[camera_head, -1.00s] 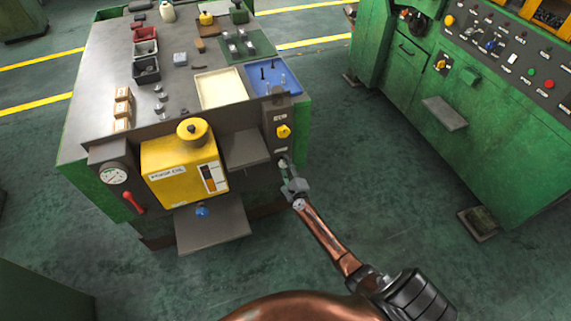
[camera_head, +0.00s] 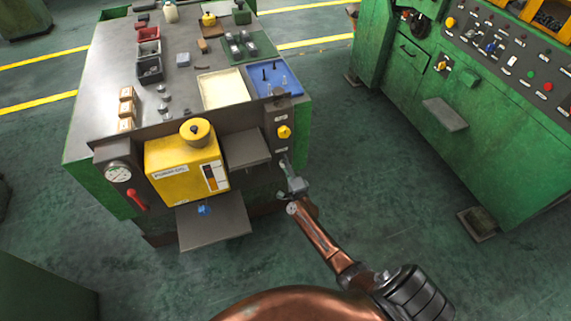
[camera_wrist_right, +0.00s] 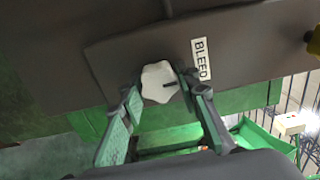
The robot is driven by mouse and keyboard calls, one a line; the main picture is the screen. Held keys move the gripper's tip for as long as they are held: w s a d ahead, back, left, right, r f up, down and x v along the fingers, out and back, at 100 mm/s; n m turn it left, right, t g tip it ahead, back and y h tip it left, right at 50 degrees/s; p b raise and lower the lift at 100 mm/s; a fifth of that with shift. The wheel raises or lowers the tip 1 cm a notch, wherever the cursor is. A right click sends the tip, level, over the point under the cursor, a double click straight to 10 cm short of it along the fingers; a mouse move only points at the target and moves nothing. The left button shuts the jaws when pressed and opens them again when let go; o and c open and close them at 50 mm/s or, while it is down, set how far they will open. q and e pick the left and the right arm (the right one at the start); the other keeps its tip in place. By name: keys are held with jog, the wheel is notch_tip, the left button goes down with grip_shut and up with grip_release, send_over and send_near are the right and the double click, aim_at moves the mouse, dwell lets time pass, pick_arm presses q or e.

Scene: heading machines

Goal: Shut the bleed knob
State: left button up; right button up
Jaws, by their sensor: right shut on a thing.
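The bleed knob (camera_wrist_right: 160,82) is a pale, lobed knob with a dark mark, on a dark plate beside a white BLEED label (camera_wrist_right: 201,59) in the right wrist view. My right gripper (camera_wrist_right: 158,92) has its two fingers on either side of the knob and is shut on it. In the head view my right gripper (camera_head: 288,172) is at the front right of the bench, below the yellow knob (camera_head: 284,132), and it hides the bleed knob there. My left gripper is not in view.
A yellow oil tank (camera_head: 186,168) and a red lever (camera_head: 138,199) are on the bench front to the left. A grey shelf (camera_head: 215,222) juts out below the tank. A green machine (camera_head: 490,130) stands at right, with open floor between.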

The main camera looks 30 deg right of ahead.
dwell(0.3)
jog(key=o, duration=1.2)
jog(key=v, duration=1.2)
jog(key=shift+f, duration=0.1)
